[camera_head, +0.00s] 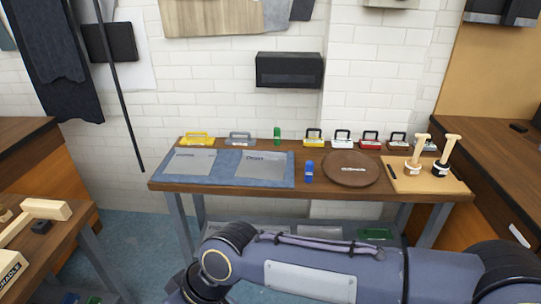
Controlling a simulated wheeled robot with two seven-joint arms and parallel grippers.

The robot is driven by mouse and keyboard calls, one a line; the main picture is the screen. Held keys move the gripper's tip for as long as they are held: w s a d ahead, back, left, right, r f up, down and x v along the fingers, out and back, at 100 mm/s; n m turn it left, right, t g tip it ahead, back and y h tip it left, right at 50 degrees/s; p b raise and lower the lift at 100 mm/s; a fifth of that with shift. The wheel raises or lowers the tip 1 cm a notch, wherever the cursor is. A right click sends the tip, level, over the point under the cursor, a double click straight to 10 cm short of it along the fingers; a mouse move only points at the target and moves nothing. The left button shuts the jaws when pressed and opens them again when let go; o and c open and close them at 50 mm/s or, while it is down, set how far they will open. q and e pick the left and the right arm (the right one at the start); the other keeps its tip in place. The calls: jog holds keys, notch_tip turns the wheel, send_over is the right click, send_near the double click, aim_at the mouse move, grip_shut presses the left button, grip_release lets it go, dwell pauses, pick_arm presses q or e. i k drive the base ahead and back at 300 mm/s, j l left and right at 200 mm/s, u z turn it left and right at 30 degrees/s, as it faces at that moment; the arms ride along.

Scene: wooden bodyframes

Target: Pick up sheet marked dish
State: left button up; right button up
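Two grey sheets lie flat on a blue mat (225,180) on the left half of the wooden table. The left sheet (190,164) and the right sheet (262,170) each carry a small dark printed word near the top edge. The words are too small to read surely, so I cannot tell which one is marked dish. A round brown dish (343,177) with a pale label lies to the right of the mat. Neither of my grippers is in view. My arm links cross the bottom of the picture, coming in from the right, well short of the sheets.
Several handled blocks, from a yellow one (197,139) to a red one (370,140), line the table's back edge. A blue bottle (309,172) stands between mat and dish. A wooden board (411,184) holds two mallet-like tools. A side table (30,246) is at left.

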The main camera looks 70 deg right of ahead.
aim_at(268, 166)
jog(key=i+l+z, duration=0.1)
jog(key=z, duration=0.35)
jog(key=i+l+z, duration=0.15)
jog(key=l+z, duration=0.15)
jog(key=z, duration=0.2)
jog(key=i+l+z, duration=0.1)
jog(key=z, duration=0.35)
jog(key=i+z, duration=0.2)
jog(key=z, duration=0.25)
jog(key=i, duration=0.35)
jog(key=l, duration=0.1)
